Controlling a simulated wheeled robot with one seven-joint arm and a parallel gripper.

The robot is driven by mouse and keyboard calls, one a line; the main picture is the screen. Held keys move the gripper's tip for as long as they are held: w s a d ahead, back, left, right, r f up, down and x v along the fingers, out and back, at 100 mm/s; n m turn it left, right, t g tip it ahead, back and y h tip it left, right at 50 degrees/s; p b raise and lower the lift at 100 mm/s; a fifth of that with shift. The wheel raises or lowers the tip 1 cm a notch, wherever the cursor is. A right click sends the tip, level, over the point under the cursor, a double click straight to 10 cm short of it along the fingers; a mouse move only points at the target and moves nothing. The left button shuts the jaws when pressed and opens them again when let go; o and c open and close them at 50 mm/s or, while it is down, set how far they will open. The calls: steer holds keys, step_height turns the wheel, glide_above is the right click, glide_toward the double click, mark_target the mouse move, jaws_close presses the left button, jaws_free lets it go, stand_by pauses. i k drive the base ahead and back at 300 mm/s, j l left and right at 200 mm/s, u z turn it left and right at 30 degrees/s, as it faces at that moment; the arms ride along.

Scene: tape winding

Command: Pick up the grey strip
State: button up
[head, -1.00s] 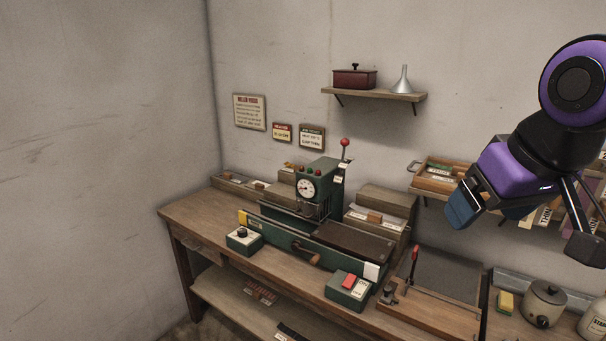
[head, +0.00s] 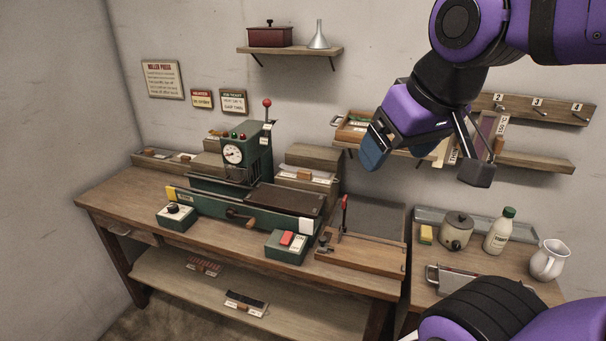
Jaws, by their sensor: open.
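My gripper (head: 426,166) is open and empty, high in front of the back wall at the right. I cannot make out the grey strip for certain. A dark, flat strip-like piece (head: 246,302) with pale and reddish ends lies on the lower shelf, far below and left of my gripper. Some thin strips hang on the wall rack (head: 536,110) just right of my gripper, partly hidden behind it.
A green roller press (head: 215,210) stands on the wooden bench (head: 105,195). A pot (head: 456,231), a bottle (head: 499,231) and a white jug (head: 548,260) stand farther right.

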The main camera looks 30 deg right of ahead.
mark_target(326, 178)
steer(key=z, duration=0.45)
steer(key=i+j+z, duration=0.3)
steer(key=j+z, duration=0.3)
steer(key=i+j+z, duration=0.15)
steer(key=j+z, duration=0.15)
steer(key=i+j, duration=0.1)
steer(key=j, duration=0.4)
steer(key=i+j+z, duration=0.1)
steer(key=j, duration=0.45)
steer(key=i+j, duration=0.1)
steer(key=j, duration=0.4)
steer(key=z, duration=0.05)
